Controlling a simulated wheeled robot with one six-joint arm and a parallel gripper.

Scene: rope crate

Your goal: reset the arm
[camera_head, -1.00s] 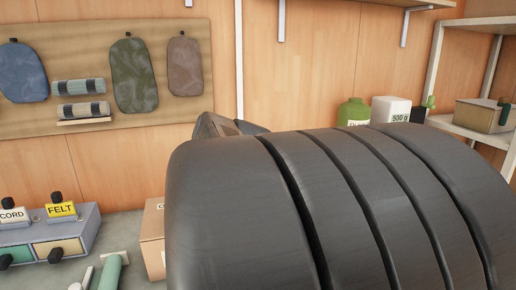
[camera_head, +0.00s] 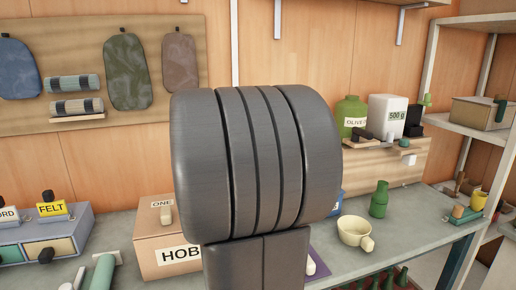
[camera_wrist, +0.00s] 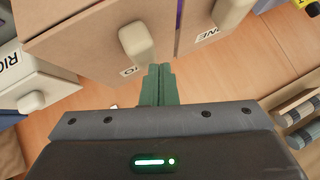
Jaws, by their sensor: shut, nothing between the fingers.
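My gripper (camera_wrist: 159,72) shows in the wrist view as two green fingers, closed together with nothing between them. Their tips are close to a cardboard-brown drawer box (camera_wrist: 85,42) with pale knobs; I cannot tell whether they touch it. In the head view my dark arm fills the middle and hides the gripper. The brown box (camera_head: 150,225), labelled "HOB" in its visible part, stands on the grey bench left of my arm.
A grey drawer unit (camera_head: 75,222) stands at left. A wall shelf (camera_head: 375,146) holds a green jug (camera_head: 351,117) and a white 500 g container (camera_head: 387,112).

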